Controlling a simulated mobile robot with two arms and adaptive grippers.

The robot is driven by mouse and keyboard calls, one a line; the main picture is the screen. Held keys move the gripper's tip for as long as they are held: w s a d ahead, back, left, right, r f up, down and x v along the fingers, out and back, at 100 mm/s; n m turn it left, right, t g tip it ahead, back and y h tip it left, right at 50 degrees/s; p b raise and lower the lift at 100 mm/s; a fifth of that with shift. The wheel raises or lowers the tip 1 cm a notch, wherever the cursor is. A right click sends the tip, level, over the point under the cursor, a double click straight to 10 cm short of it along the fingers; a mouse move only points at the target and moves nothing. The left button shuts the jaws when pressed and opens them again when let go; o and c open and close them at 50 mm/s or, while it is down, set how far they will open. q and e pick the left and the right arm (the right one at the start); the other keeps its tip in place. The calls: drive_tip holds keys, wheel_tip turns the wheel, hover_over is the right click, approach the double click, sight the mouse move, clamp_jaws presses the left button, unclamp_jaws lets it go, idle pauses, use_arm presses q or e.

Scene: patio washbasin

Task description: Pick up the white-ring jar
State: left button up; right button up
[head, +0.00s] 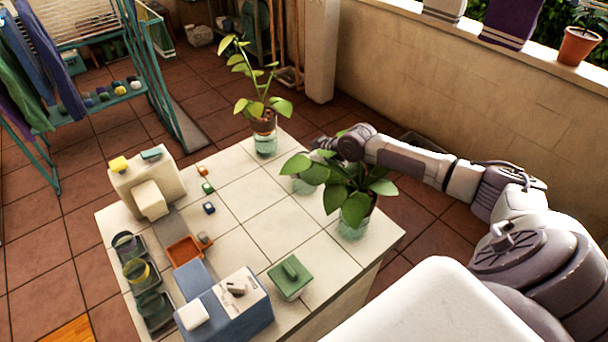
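Several glass jars stand on the white tiled top. One jar (265,144) at the back holds a tall leafy plant. Another jar (353,224) at the front right holds a broad-leaved plant. A third pale glass shape (301,185), probably a jar, is mostly hidden behind the leaves. I cannot make out a white ring on any of them. My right arm reaches in from the right, and its gripper (322,148) is at the far right edge of the top, behind the front plant's leaves. Its fingers are partly hidden, so their opening is unclear. My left gripper is out of view.
A beige dispenser-like box (150,184), dark trays with round glasses (141,272), an orange tray (184,250), a blue box (228,312) and a green lidded block (290,278) occupy the left and front. The tiled top (250,195) is clear in the middle.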

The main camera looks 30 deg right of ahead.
drive_tip(key=c, duration=1.1)
drive_tip(key=shift+c, duration=0.4)
drive_tip(key=shift+r, duration=0.15)
